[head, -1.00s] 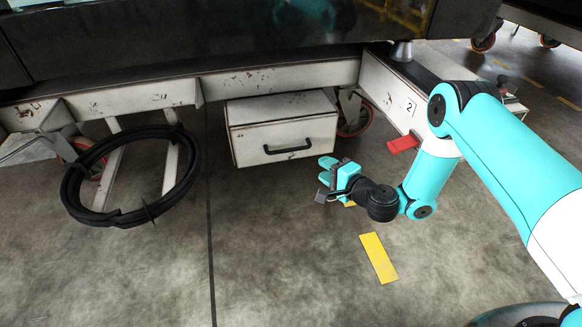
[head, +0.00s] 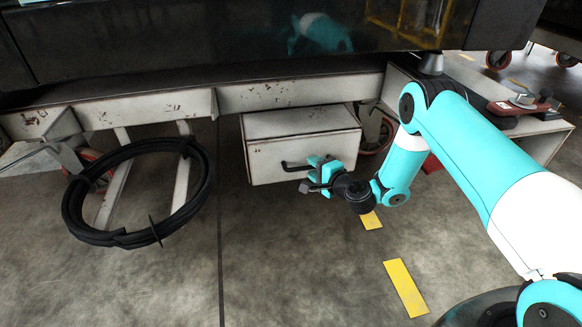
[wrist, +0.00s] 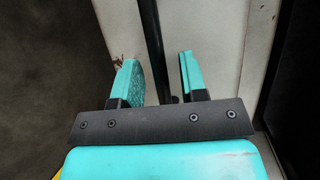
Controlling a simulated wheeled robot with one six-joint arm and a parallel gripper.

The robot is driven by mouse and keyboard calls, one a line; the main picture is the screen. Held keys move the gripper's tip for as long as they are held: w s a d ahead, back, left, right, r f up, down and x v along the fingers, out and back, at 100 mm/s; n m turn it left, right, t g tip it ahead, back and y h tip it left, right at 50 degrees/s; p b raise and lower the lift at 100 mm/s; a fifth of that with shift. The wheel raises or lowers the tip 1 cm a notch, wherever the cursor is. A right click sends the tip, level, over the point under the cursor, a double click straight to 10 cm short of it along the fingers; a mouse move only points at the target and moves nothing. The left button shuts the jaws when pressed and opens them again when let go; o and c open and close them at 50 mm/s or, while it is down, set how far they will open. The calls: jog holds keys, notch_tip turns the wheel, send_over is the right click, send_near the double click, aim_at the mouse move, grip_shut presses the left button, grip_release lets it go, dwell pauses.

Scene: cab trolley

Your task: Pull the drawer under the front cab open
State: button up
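The drawer (head: 280,150) is a scuffed white box under the front cab's frame, and it looks closed. Its black bar handle (head: 291,167) shows at its left end in the head view; my gripper hides the rest. My gripper (head: 313,172) is in front of the drawer face at the handle. In the wrist view my gripper (wrist: 158,82) is open, with one teal finger on each side of the handle (wrist: 152,45). Gaps show between the bar and both fingers. The drawer front (wrist: 212,40) lies behind them.
A black hose coil (head: 137,190) hangs at the left under the trolley frame (head: 300,92). A caster wheel (head: 378,135) is right of the drawer. A red part (head: 432,164) shows behind my arm. The floor before the drawer is clear, with yellow marks (head: 406,287).

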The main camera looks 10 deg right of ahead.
jog(key=shift+w+a, duration=0.2)
jog(key=shift+w, duration=0.25)
jog(key=shift+a, duration=0.15)
jog(key=shift+a, duration=0.15)
jog(key=shift+a, duration=0.1)
grip_shut()
